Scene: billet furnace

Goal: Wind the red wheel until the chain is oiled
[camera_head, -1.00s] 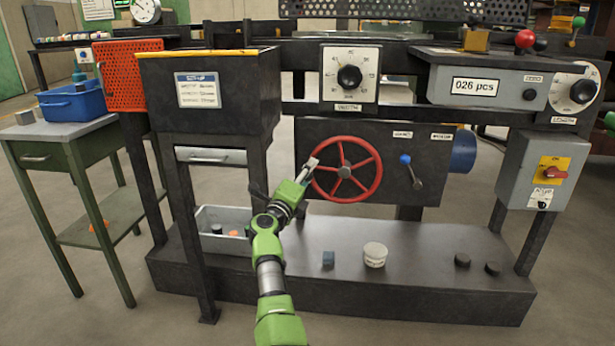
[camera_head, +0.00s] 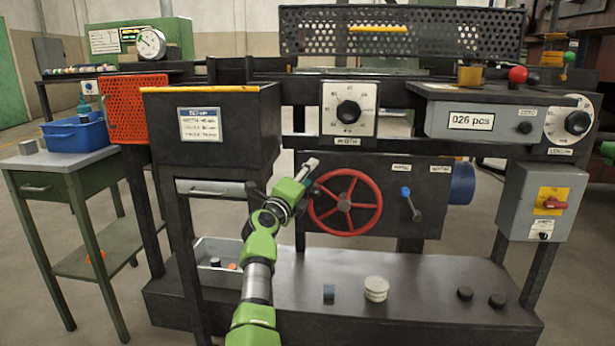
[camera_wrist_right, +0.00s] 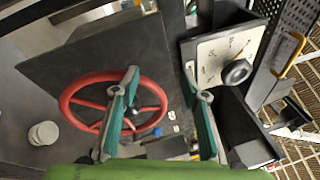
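The red wheel (camera_head: 344,206) with spokes is mounted on a dark panel below the WIDTH dial. It also shows in the right wrist view (camera_wrist_right: 68,104). My right gripper (camera_head: 309,167) is at the wheel's upper left, just above the rim in the head view. In the right wrist view its fingers (camera_wrist_right: 168,105) stand apart with nothing held between them. One finger overlaps the wheel in that view; I cannot tell whether it touches. My left gripper is not in view. I cannot make out a chain.
A lever with a blue knob (camera_head: 406,191) sits right of the wheel. The WIDTH dial (camera_head: 348,110) is above it. A black box (camera_head: 212,130) stands to the left. A white round container (camera_head: 376,289) and a small dark block (camera_head: 328,292) are on the base plate.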

